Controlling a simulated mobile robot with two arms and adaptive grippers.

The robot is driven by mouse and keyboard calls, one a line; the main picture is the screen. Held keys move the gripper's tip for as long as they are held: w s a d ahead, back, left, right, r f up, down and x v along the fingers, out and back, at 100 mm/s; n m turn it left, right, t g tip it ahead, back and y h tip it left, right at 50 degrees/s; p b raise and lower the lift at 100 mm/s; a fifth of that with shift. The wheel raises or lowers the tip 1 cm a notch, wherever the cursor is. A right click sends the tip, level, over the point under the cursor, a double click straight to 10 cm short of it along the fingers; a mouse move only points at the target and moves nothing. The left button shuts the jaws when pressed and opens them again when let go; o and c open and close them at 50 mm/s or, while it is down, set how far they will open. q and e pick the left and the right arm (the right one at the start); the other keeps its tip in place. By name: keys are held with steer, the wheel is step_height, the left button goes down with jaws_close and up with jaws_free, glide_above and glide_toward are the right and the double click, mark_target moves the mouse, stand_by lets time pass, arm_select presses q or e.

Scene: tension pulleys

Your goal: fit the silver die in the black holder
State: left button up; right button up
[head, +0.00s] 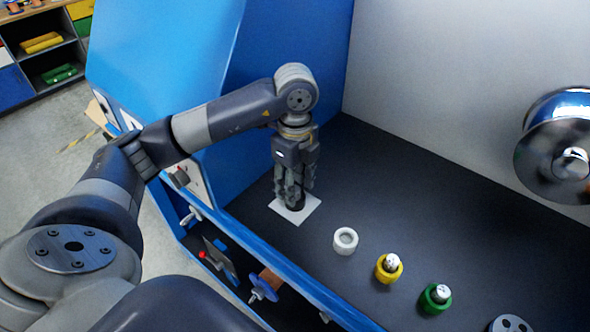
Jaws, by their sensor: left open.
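My left gripper (293,192) points straight down over a white square plate (306,214) on the dark bench floor. It is open. A dark round piece, which looks like the black holder (296,206), sits on the plate right at the fingertips; the fingers partly cover it. I cannot tell whether a die is in it, or whether the fingers touch it. Silver dies stand in the yellow holder (387,274) and the green holder (435,302). The white holder (345,241) shows an open ring top. My right gripper is not in view.
A silver piece with dark holes (511,324) is at the bottom edge. A blue wall (300,65) rises behind my left arm. A large shiny pulley (556,150) hangs at the right. The dark floor behind the holders is clear.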

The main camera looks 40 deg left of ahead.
arm_select(q)
step_height(320, 180, up, 12)
steer(key=shift+f, duration=0.25)
stand_by(0.6)
